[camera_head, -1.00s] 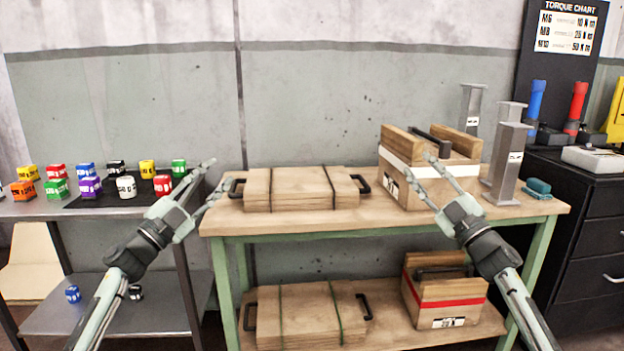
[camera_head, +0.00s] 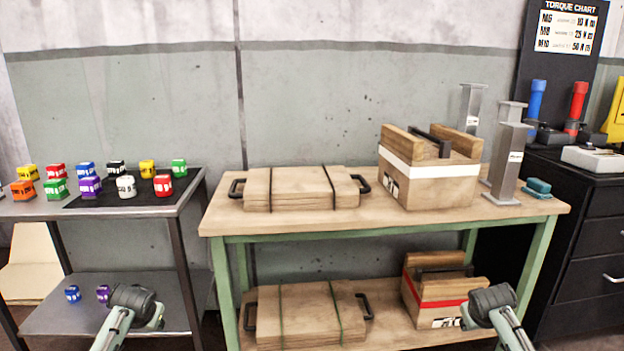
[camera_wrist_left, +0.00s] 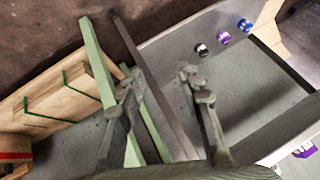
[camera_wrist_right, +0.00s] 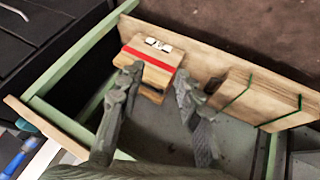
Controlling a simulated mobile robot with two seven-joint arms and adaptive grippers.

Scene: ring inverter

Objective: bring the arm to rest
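My left gripper (camera_wrist_left: 160,80) is open and empty; its two fingers stand apart in the left wrist view. In the head view my right arm is low at the bottom right, in front of the wooden table. The fingertips are hard to make out in the head view. Neither gripper holds anything.
The wooden table (camera_head: 335,219) bears a flat wooden case, a white-banded wooden box (camera_head: 430,171) and grey metal posts. A red-banded box (camera_head: 440,303) and another case lie on its lower shelf. A grey table (camera_head: 130,209) at left holds several coloured blocks. A black cabinet (camera_head: 580,225) stands at right.

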